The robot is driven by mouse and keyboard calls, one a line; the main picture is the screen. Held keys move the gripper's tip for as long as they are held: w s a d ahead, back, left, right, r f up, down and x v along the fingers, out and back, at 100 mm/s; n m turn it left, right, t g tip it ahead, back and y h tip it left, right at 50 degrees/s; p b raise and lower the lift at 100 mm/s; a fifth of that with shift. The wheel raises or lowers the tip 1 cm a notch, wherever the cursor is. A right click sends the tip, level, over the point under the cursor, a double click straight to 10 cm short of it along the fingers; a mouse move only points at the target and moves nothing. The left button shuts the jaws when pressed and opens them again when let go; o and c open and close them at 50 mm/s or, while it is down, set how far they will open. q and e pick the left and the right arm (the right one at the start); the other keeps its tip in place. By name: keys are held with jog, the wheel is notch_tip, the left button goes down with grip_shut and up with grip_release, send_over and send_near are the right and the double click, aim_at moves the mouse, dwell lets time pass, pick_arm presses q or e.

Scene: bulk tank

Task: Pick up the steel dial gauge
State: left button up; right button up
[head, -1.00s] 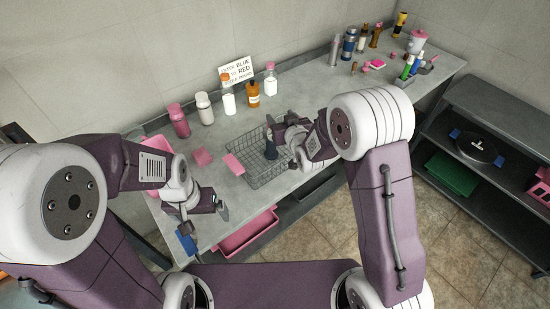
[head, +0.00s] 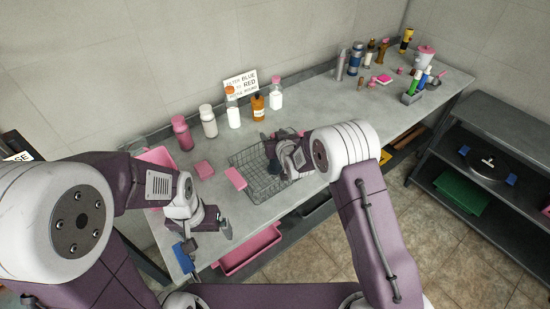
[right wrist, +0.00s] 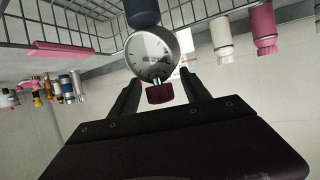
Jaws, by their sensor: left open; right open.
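The steel dial gauge (right wrist: 150,54) has a round pale face with dark marks and a dark red part below it in the right wrist view. A dark blue part joins its upper edge in that view. My right gripper (right wrist: 162,92) is open, with its two fingers on either side of the gauge's dark red end; contact is not clear. In the head view my right gripper (head: 274,150) is over the wire basket (head: 262,182), and the gauge is hard to make out there. My left gripper (head: 225,226) is open and empty near the counter's front left edge.
Pink blocks (head: 236,178) lie at the basket and left of it. Several bottles (head: 233,112) stand along the wall by a sign (head: 240,85). More bottles and tools crowd the far right end. A pink bin (head: 250,250) sits below the counter's front edge. The counter's middle right is clear.

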jog(key=shift+w+a+f, duration=0.2)
jog(key=shift+w, duration=0.3)
jog(key=shift+s, duration=0.1)
grip_shut()
dwell(0.9)
